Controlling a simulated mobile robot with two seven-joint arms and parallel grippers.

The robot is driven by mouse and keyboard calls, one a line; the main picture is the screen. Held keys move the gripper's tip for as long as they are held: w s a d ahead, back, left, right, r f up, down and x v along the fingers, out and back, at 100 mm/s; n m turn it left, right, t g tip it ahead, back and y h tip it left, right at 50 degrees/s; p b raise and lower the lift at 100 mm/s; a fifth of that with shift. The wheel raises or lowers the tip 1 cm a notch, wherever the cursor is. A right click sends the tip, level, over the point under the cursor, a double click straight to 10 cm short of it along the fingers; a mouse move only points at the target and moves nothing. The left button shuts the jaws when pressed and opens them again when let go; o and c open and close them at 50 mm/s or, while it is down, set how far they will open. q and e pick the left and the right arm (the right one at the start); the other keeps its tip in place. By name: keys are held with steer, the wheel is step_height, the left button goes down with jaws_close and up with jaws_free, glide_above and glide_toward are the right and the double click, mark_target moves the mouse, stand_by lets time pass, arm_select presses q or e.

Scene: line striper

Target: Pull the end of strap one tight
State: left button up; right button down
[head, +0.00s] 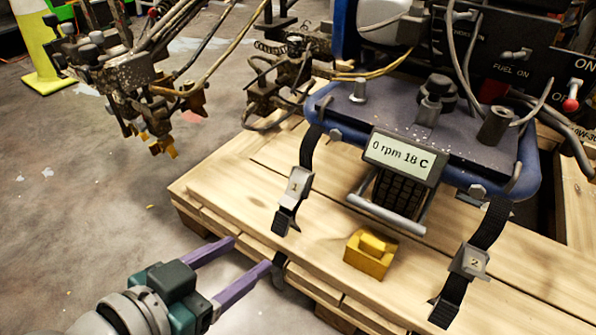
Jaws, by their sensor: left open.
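Strap one (308,150) is a black band running down from the blue-framed machine to a grey buckle marked 1 (295,186). Below the buckle, a black length of strap (285,219) lies toward the pallet's front edge. A short dark piece (280,262) shows at that edge, close to a fingertip; I cannot tell whether it is the strap's end or whether they touch. My left gripper (252,253) has two purple fingers spread apart with nothing between them, at the pallet's front edge, below and left of the buckle. My right gripper is not in view.
The wooden pallet (240,183) carries the machine, with a display (399,156) and a yellow block (369,254). Strap two, with its buckle marked 2 (470,262), is at the right. Dirty metal linkages (170,100) stand upper left. The floor at left is mostly clear.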

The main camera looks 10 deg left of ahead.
mark_target(279, 225)
arm_select(q)
steer(key=b+x, duration=0.2)
steer(key=x, duration=0.1)
steer(key=b+x, duration=0.2)
steer(key=x, duration=0.1)
steer(key=a+b+x, duration=0.1)
steer(key=b+x, duration=0.2)
steer(key=shift+w, duration=0.4)
steer(key=shift+w+d+f+b, duration=0.2)
steer(key=shift+w+b, duration=0.25)
steer(key=shift+w, duration=0.15)
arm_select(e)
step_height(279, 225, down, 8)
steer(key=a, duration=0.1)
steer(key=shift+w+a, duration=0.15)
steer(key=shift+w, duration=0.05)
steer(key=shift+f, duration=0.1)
arm_select(q)
jaws_close()
